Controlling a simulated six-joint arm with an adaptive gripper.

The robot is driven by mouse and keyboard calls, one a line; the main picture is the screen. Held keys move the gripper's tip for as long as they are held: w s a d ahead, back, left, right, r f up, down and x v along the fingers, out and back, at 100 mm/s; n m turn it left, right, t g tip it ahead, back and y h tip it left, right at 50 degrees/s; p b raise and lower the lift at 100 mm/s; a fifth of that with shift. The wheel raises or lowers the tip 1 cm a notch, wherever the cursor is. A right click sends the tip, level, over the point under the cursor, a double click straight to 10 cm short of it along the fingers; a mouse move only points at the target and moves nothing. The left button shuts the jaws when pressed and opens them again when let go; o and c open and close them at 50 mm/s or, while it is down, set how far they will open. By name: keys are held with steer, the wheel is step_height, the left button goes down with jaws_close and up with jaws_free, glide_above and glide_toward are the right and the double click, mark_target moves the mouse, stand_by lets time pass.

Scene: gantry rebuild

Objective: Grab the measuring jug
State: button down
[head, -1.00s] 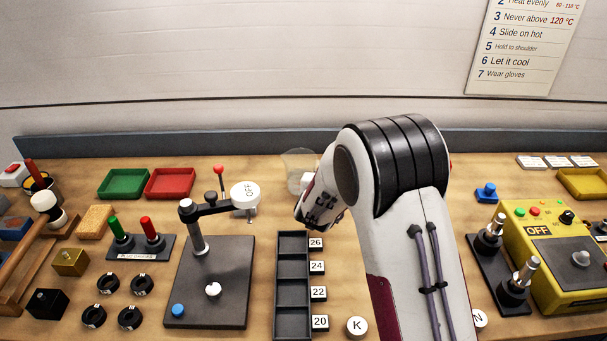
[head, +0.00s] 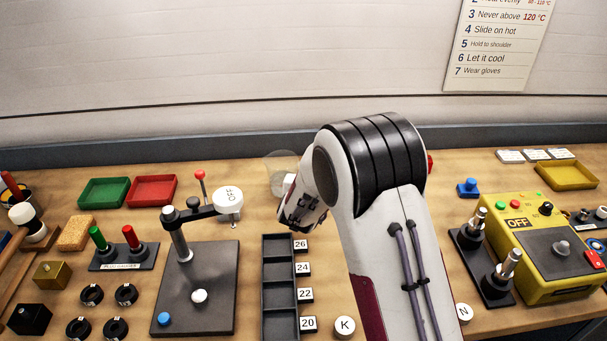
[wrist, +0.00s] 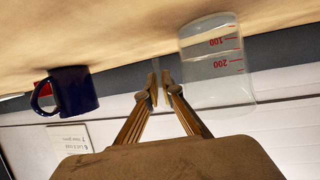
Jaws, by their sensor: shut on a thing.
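The measuring jug (head: 279,162) is clear and stands out faintly near the back of the bench in the head view, partly hidden by my wrist. In the wrist view, which is upside down, the jug (wrist: 217,62) is at right of the fingers, with red 100 and 200 marks. My gripper (wrist: 160,84) has its fingers nearly together at the jug's side. It is shut on the jug; the gripped part, perhaps the handle, is hard to make out. I cannot tell whether the jug's base touches the bench.
A dark blue mug (wrist: 76,91) is at left in the wrist view. A dark slotted rack (head: 278,290) lies in front.

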steer(key=shift+r, duration=4.85)
steer(key=shift+r, duration=0.1)
steer(key=shift+d, duration=0.1)
